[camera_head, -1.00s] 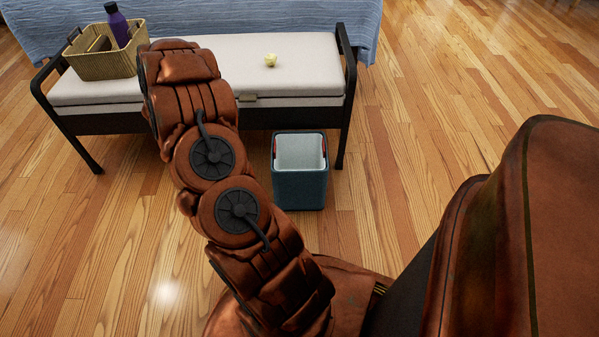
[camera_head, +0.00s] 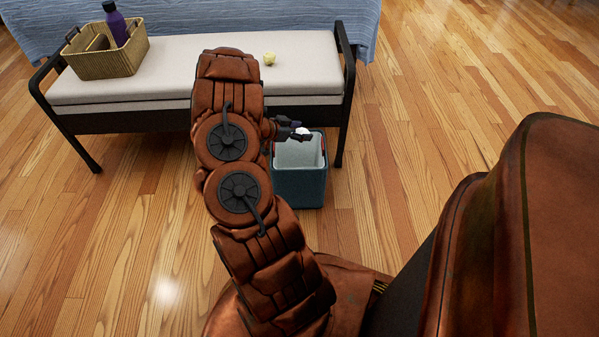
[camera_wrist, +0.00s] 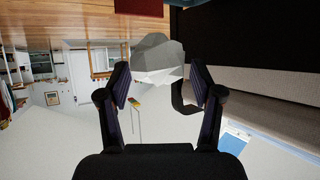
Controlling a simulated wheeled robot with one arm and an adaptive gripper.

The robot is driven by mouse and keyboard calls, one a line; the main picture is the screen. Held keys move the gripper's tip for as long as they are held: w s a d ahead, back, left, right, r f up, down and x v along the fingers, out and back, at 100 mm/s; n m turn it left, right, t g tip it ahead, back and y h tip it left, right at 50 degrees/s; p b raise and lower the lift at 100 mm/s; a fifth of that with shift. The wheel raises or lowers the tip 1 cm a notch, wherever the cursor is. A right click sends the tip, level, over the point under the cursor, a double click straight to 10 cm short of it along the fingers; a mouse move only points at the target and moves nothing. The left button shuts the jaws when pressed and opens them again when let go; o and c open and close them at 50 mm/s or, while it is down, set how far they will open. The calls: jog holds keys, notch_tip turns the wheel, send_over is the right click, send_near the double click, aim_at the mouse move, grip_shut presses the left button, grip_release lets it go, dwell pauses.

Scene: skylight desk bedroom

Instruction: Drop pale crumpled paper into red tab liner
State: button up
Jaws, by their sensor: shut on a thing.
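The pale crumpled paper (camera_head: 303,130) is a small white lump between the fingertips of my gripper (camera_head: 298,133). In the wrist view the paper (camera_wrist: 157,58) looks grey-white and faceted, and my gripper (camera_wrist: 160,80) is shut on it from both sides. A teal bin (camera_head: 299,190) with a pale inside and red tabs at its rim stands on the floor in front of the bench. In the head view the paper and fingertips overlap the bin's far rim. Their height above it is hard to tell. My arm hides part of the gripper.
A bench (camera_head: 150,82) with a pale cushion and dark frame stands behind the bin. On it are a yellowish crumpled lump (camera_head: 269,58) and a wicker basket (camera_head: 105,65) with a purple bottle (camera_head: 116,25). The wooden floor (camera_head: 450,120) right of the bin is clear.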

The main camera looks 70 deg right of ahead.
jog(key=shift+f+b, duration=2)
jog(key=shift+f, duration=0.55)
jog(key=o, duration=0.8)
jog(key=v, duration=1.2)
